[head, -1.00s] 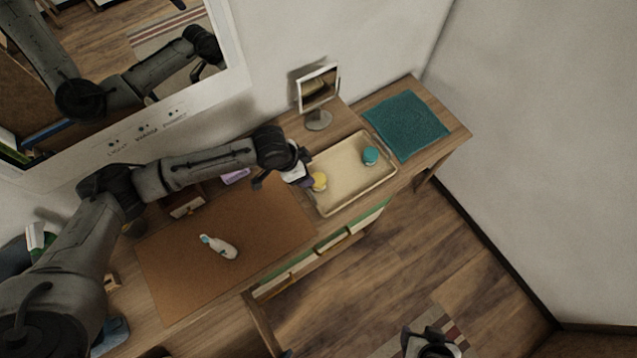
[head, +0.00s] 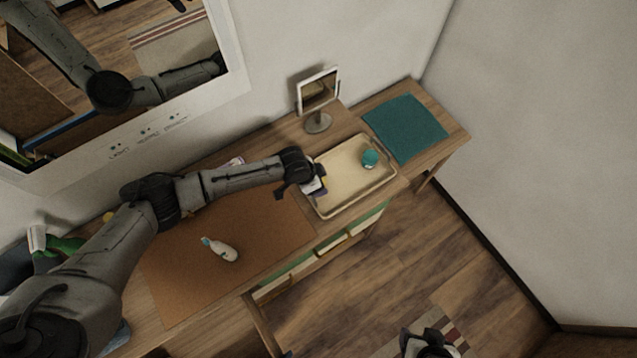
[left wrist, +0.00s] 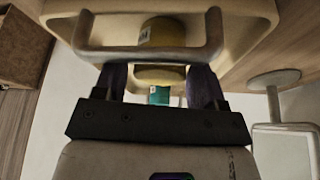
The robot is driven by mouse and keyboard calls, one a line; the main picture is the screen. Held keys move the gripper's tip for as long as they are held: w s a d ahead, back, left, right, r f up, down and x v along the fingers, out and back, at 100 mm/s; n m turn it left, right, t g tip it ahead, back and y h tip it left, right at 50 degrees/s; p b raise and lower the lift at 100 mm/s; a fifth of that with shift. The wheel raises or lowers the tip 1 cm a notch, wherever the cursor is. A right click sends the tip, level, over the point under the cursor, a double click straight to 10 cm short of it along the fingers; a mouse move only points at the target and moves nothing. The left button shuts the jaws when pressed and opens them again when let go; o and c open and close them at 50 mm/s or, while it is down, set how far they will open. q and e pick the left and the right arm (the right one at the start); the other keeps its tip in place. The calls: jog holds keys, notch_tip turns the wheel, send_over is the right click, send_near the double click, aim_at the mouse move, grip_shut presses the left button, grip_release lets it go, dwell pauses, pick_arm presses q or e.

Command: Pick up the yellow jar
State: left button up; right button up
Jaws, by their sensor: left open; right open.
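The yellow jar (left wrist: 162,34) shows in the left wrist view, with the tray's handle crossing in front of it. In the head view it is hidden behind my left gripper. My left gripper (head: 319,184) is open at the left end of the tray. In the left wrist view its purple fingers (left wrist: 161,88) stand on either side of the jar's line; I cannot tell whether they touch it. My right gripper (head: 428,343) is open and empty over the floor at the bottom of the head view.
The cream tray (head: 340,203) also holds a teal jar (head: 370,158). A small mirror (head: 318,95) stands behind the tray, and a teal cloth (head: 406,127) lies to its right. A white bottle (head: 220,249) lies on the brown mat (head: 180,285).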

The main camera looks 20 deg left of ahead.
pick_arm(q)
jog(key=shift+x, duration=1.25)
jog(key=shift+c, duration=0.2)
jog(key=c, duration=0.7)
jog(key=shift+r, duration=0.1)
